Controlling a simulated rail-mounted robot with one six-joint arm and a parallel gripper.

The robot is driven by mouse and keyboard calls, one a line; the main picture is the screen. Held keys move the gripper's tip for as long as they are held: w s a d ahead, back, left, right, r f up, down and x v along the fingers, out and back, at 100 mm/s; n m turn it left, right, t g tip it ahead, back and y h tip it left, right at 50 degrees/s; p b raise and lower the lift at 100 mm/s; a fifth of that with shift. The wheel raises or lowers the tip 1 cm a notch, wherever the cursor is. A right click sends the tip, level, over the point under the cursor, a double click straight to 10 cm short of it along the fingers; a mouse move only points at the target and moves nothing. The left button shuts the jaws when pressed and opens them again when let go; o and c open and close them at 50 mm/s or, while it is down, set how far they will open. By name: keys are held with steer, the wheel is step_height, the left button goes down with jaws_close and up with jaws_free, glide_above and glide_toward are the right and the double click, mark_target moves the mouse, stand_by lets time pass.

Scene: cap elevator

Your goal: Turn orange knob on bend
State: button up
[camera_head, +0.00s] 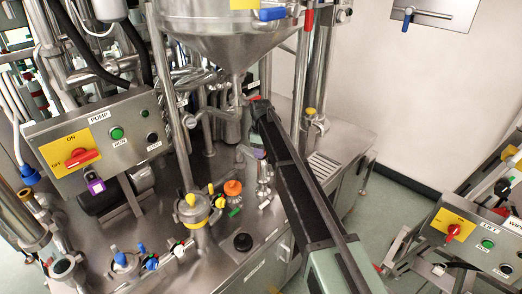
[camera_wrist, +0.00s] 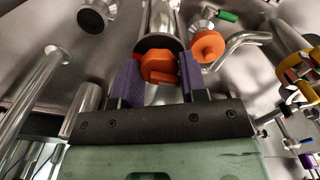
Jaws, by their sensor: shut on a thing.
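In the wrist view an orange knob (camera_wrist: 158,66) sits at the end of a steel pipe. My gripper (camera_wrist: 159,74) has its two purple fingers on either side of this knob and is shut on it. A second, rounder orange knob (camera_wrist: 207,46) stands just to the right, apart from the fingers. That second knob also shows in the head view (camera_head: 233,188). In the head view my gripper (camera_head: 258,151) is mostly hidden by my dark arm, and the held knob cannot be made out there.
A yellow-clamped steel vessel (camera_head: 195,208) and a black round knob (camera_head: 242,242) are close by on the steel deck. A pump control box (camera_head: 98,140) stands at left, and a large funnel (camera_head: 225,40) hangs above. Steel pipes crowd the grip area.

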steer(key=shift+n, duration=0.5)
steer(key=o, duration=0.9)
step_height(320, 180, up, 11)
steer(key=p, duration=1)
steer(key=shift+f+p, duration=0.1)
steer(key=shift+p, duration=0.3)
